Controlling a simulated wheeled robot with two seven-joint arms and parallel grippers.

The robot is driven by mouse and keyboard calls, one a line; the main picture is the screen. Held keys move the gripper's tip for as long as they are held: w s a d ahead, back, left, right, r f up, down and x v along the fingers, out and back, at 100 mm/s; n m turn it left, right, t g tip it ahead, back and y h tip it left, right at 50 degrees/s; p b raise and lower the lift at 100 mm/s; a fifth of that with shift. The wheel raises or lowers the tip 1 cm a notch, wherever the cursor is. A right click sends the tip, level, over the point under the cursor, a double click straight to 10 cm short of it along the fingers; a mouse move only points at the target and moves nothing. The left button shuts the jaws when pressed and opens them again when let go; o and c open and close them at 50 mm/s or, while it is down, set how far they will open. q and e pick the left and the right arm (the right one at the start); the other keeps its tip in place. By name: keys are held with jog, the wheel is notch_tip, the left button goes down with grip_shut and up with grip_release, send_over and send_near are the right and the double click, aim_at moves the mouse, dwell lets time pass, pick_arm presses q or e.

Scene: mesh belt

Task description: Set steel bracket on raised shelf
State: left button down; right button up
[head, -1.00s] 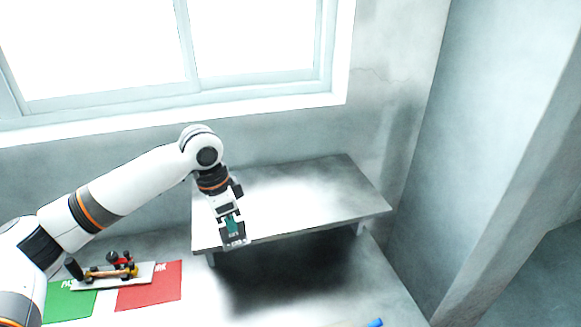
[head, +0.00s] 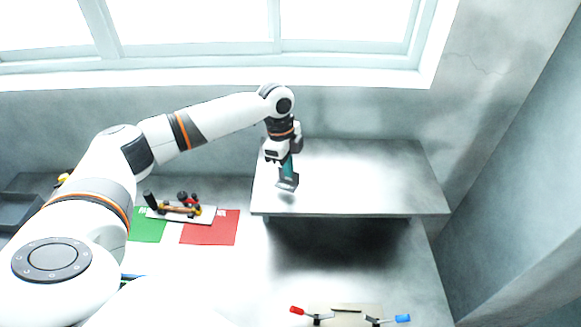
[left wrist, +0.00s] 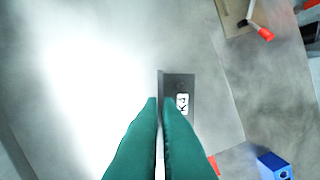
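My left gripper (head: 288,178) is over the front left part of the raised shelf (head: 370,185). Its green fingers (left wrist: 160,115) are shut on the steel bracket (head: 288,186), a small dark grey angled piece. In the left wrist view the bracket (left wrist: 180,92) shows a white label, and its upright flange is between the fingertips. A faint shadow lies on the shelf just below the bracket; whether they touch is hard to tell. My right gripper is not in view.
The shelf top is otherwise bare. A board with red-handled and blue-handled clamps (head: 345,311) lies on the lower table in front. A white plate with small parts (head: 180,212) is at left, by a green mat (head: 148,230) and a red mat (head: 210,228). A window wall stands behind.

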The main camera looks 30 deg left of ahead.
pick_arm(q)
notch_tip(320, 180, down, 2)
jog(key=shift+f, duration=0.1)
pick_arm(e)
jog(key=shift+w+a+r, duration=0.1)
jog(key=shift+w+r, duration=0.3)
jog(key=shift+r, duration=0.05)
pick_arm(q)
jog(key=c, duration=1.6)
grip_release()
jog(key=shift+c, duration=0.2)
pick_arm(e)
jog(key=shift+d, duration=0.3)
pick_arm(q)
jog(key=r+b, duration=0.1)
jog(key=r, duration=0.2)
jog(key=a+r+b, duration=0.1)
jog(key=r, duration=0.3)
jog(key=r+b, duration=0.2)
jog(key=r, duration=0.2)
jog(key=shift+a, duration=0.3)
jog(key=shift+s+a+r, duration=0.1)
jog(key=shift+r, duration=0.45)
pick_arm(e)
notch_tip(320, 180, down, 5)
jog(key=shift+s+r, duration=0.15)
